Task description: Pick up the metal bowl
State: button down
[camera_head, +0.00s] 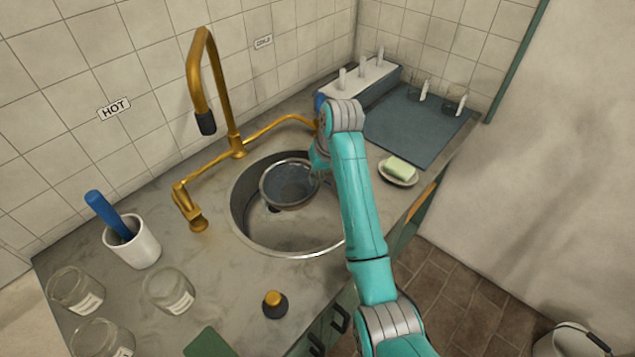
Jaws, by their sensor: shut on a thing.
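The metal bowl (287,186) is a round, dark grey bowl with a lighter rim. It is over the round sink basin (262,232), toward the back of it. My gripper (317,162) is at the bowl's right rim and shut on it. My teal arm comes in from the lower right and hides part of the gripper and the right side of the sink. I cannot tell whether the bowl touches the basin floor.
A brass faucet (232,110) arches behind the sink. A soap dish (397,172), a dark mat (415,125) and a white rack (362,78) are to the right.

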jog(key=shift+r, duration=2.3)
jog(key=shift+r, duration=0.1)
jog(key=shift+a+r+h, duration=0.1)
jog(key=shift+a+h, duration=0.05)
jog(key=shift+h, duration=0.35)
jog(key=shift+r+n+t+h, duration=0.1)
jog(key=shift+n+t+h, duration=0.4)
jog(key=shift+h, duration=1.4)
jog(key=shift+d, duration=0.2)
jog(key=shift+w+r+m+y, duration=0.1)
jog(key=shift+m+y, duration=0.2)
jog(key=shift+y, duration=0.8)
jog(key=shift+a+r+g+y, duration=0.15)
jog(key=shift+g+y, duration=0.35)
jog(key=shift+y, duration=0.8)
